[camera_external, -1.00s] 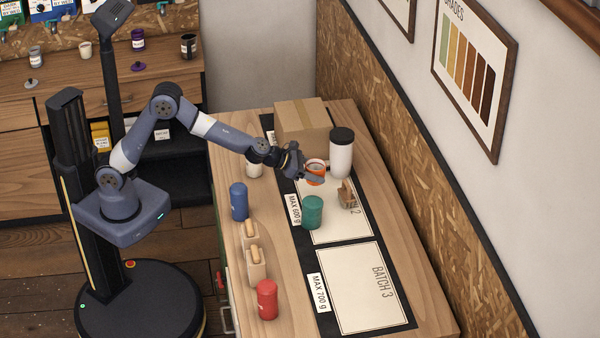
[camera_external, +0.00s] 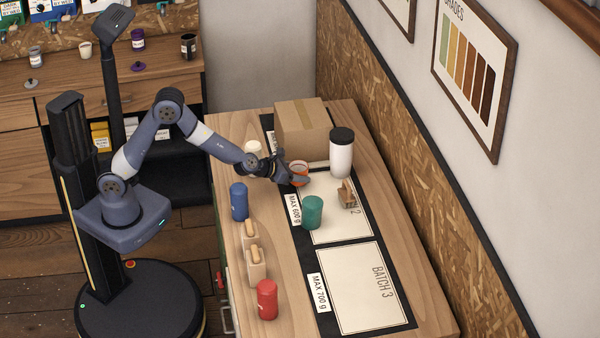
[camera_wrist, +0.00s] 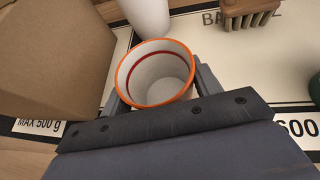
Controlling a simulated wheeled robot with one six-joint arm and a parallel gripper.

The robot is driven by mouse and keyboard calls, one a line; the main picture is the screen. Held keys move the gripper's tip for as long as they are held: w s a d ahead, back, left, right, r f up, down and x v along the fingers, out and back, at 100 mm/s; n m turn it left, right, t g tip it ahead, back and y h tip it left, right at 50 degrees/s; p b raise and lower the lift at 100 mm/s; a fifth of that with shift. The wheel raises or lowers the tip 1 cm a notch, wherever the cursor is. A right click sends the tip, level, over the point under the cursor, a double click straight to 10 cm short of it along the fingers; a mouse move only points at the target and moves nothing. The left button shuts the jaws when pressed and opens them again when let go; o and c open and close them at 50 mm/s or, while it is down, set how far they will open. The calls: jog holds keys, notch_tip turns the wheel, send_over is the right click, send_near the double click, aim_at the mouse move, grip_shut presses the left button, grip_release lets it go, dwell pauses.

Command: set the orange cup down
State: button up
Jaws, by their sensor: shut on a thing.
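The orange cup (camera_external: 299,171) has an orange outside and a white inside. My gripper (camera_external: 294,176) is shut on it near the back left of the batch 2 panel (camera_external: 328,232). In the wrist view the cup (camera_wrist: 157,75) is upright and looks empty, with its orange rim toward me and my gripper's fingers (camera_wrist: 158,93) on both sides. I cannot tell whether its base touches the mat or is a little above it.
A cardboard box (camera_external: 303,125) stands behind the cup. A white canister with a black lid (camera_external: 341,156) is to the right. A green canister (camera_external: 312,212) and a small brush (camera_external: 346,196) are in front. Blue (camera_external: 239,202) and red (camera_external: 267,300) canisters stand left. The batch 3 panel (camera_external: 362,290) is clear.

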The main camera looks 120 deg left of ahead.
jog(key=shift+f, duration=0.8)
jog(key=shift+f, duration=0.2)
jog(key=o, duration=1)
jog(key=shift+r, duration=0.15)
jog(key=shift+d+r, duration=0.1)
jog(key=shift+d, duration=0.05)
jog(key=b+v, duration=0.1)
jog(key=v, duration=1)
jog(key=shift+s+d+r, duration=0.15)
jog(key=shift+d, duration=0.1)
jog(key=shift+o, duration=0.3)
